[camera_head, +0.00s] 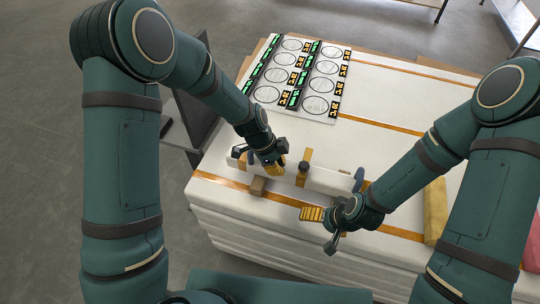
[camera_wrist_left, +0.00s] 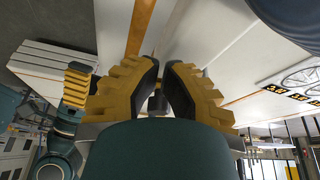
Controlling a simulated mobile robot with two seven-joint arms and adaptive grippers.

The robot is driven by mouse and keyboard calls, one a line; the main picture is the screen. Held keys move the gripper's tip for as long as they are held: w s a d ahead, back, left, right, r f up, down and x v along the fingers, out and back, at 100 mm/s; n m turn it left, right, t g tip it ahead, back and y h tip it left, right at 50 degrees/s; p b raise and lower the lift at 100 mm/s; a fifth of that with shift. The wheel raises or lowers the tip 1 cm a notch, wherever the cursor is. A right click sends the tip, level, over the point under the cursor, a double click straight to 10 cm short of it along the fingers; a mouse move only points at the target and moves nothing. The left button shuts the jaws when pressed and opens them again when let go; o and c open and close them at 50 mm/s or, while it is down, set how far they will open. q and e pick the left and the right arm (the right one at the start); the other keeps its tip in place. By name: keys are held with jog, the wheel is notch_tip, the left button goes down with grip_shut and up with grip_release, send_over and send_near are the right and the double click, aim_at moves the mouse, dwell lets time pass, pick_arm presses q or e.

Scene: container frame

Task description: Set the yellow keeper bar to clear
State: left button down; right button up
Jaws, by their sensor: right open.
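The yellow keeper bar (camera_head: 306,156) stands upright across a long white rail on the white container top, with a dark round knob (camera_head: 303,167) at its middle. My right gripper (camera_head: 312,214) is open and empty, in front of the bar near the container's front edge.
A small brown block (camera_head: 258,186) sits in front of the rail's left part. A blue piece (camera_head: 358,179) stands at the rail's right part. A panel with several circles and labels (camera_head: 300,78) lies behind. A yellow block (camera_head: 435,210) lies right.

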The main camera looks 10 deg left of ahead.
aim_at(305, 168)
pick_arm(q)
jog(key=shift+d+r, duration=0.15)
jog(key=shift+d, duration=1.45)
pick_arm(e)
jog(key=shift+r, duration=0.35)
pick_arm(q)
jog(key=shift+d, duration=0.1)
pick_arm(e)
jog(key=shift+f, duration=0.1)
pick_arm(q)
jog(key=shift+s+d, duration=0.1)
pick_arm(e)
jog(key=shift+f, duration=0.1)
pick_arm(q)
jog(key=shift+s+d+n, duration=0.1)
jog(key=shift+d+n, duration=0.05)
jog(key=shift+n, duration=0.25)
pick_arm(e)
jog(key=shift+s, duration=0.1)
jog(key=shift+f, duration=0.1)
